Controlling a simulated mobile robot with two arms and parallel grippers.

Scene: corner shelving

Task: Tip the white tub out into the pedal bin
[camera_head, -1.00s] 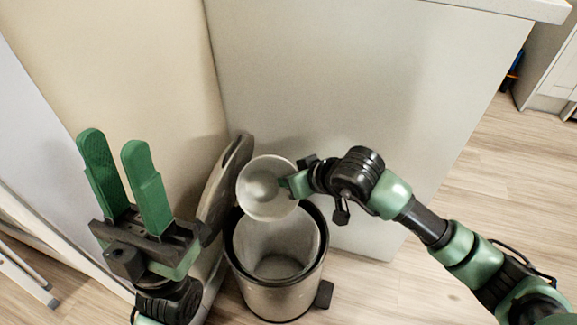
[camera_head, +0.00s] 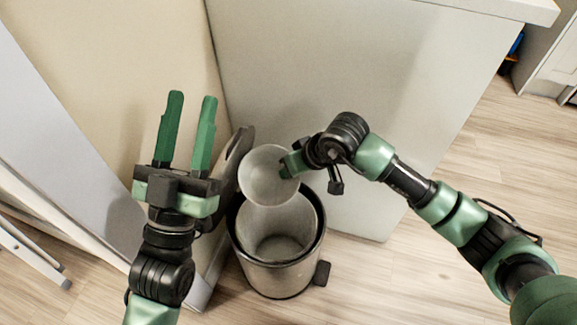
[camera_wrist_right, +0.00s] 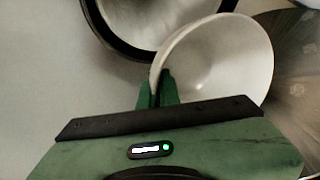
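The white tub (camera_head: 262,180) is held over the back of the pedal bin (camera_head: 283,272), tilted so that its hollow inside faces the head camera. My right gripper (camera_head: 291,163) is shut on the tub's rim at its right side. In the right wrist view the fingers (camera_wrist_right: 158,90) pinch the rim of the tub (camera_wrist_right: 222,62), and its inside looks empty. The pedal bin is open, with its lid (camera_head: 236,160) raised at the back left; its rim also shows in the right wrist view (camera_wrist_right: 100,28). The bin's visible inside looks empty. My left gripper (camera_head: 187,125) is open and empty, left of the bin, fingers pointing up.
A pale cabinet side (camera_head: 330,90) stands right behind the bin, and a beige panel (camera_head: 130,60) rises at the left. The bin's pedal (camera_head: 321,273) sticks out at its lower right. Wooden floor (camera_head: 450,170) is clear on the right.

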